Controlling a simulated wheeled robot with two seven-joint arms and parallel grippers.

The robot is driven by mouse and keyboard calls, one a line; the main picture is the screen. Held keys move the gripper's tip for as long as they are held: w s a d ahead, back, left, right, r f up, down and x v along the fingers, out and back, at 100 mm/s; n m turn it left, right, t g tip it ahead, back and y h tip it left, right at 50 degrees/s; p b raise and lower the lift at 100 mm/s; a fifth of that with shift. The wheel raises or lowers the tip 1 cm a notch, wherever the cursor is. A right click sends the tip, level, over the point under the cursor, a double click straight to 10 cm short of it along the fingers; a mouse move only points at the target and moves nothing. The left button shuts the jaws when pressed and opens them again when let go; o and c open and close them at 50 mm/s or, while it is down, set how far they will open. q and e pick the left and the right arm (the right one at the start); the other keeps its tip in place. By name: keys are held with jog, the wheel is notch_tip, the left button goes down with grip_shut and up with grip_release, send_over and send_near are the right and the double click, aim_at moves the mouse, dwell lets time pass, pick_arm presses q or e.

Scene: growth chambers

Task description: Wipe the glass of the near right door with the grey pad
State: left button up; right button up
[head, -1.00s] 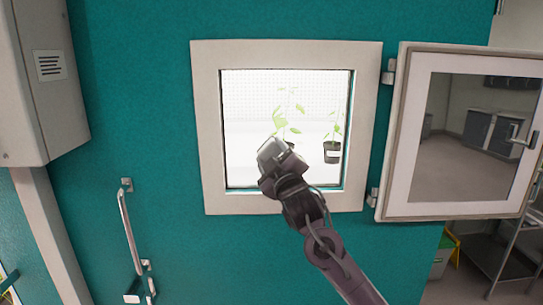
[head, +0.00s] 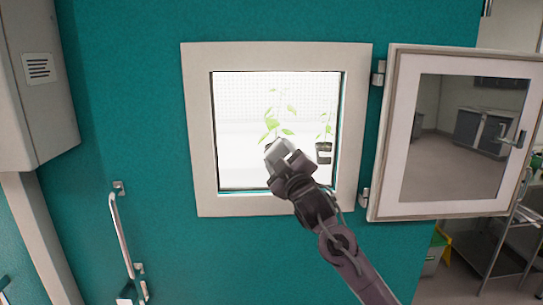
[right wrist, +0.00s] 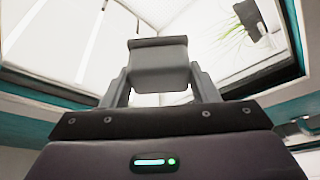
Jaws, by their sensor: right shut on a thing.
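My right gripper (head: 282,156) is shut on the grey pad (head: 277,151), in front of the lit chamber opening. In the right wrist view the pad (right wrist: 158,65) sits between the two fingers, with the opening beyond it. The door (head: 380,195) stands open to the right of the opening, on hinges at its left side. Its glass (head: 465,125) looks dark and reflective, and a lever handle (head: 514,139) shows at its right. The pad is well left of the glass and apart from it. My left gripper is out of view.
A pale frame (head: 200,140) surrounds the opening in the teal wall (head: 130,120). Potted plants (head: 323,150) stand inside. A grey cabinet (head: 40,90) and a bar handle (head: 122,235) are at left. A metal rack (head: 490,250) stands below the open door.

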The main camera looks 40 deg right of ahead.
jog(key=shift+w+d, duration=0.1)
jog(key=shift+w, duration=0.05)
jog(key=shift+w+a, duration=0.55)
jog(key=shift+a, duration=0.3)
jog(key=shift+w+a, duration=0.5)
jog(key=shift+a, duration=0.35)
jog(key=shift+s+a+f, duration=0.1)
jog(key=shift+s+a, duration=0.05)
jog(key=s+a+b, duration=0.2)
jog(key=s+a, duration=0.2)
jog(key=s, duration=0.3)
jog(key=shift+a, duration=0.15)
jog(key=shift+s, duration=0.1)
